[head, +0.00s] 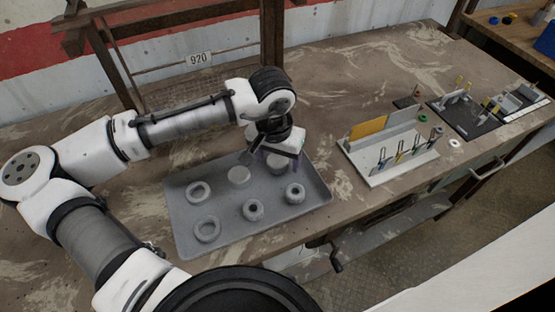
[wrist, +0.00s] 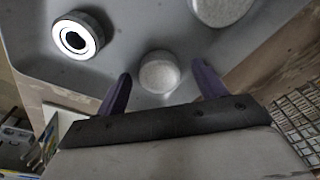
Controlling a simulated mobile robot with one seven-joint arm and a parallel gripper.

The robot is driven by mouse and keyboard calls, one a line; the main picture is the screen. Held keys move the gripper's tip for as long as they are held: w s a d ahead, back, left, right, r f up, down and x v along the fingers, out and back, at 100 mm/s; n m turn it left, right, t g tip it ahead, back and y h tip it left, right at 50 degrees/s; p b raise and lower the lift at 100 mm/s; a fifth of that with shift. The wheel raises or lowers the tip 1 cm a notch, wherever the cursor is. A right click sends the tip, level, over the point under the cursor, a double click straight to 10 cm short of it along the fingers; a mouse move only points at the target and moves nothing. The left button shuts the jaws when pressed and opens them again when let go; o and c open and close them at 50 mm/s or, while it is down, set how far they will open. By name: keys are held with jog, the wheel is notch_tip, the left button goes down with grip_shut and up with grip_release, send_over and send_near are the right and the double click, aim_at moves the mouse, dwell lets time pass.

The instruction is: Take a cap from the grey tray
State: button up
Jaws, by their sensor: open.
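The grey tray (head: 222,243) lies on the workbench and holds several pale round pieces. My gripper (head: 272,160) is over the tray's far right part, open and pointing down. In the wrist view a small pale round cap (wrist: 158,73) with a closed top shows between the two purple fingers of my gripper (wrist: 161,76), with a gap on each side. In the head view my gripper partly hides this cap (head: 276,163). A wider closed disc (head: 239,177) sits to its left. I cannot tell how high the fingertips are above the tray floor.
Open rings (head: 199,193) and (head: 207,229) lie at the tray's left. Two thicker pieces with holes (head: 253,210) and (head: 295,193) sit near its front and right. A white rack (head: 386,162) with upright pegs stands to the right. A wooden frame (head: 270,35) stands behind.

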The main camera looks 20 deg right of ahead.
jog(key=shift+c, duration=0.3)
jog(key=c, duration=1)
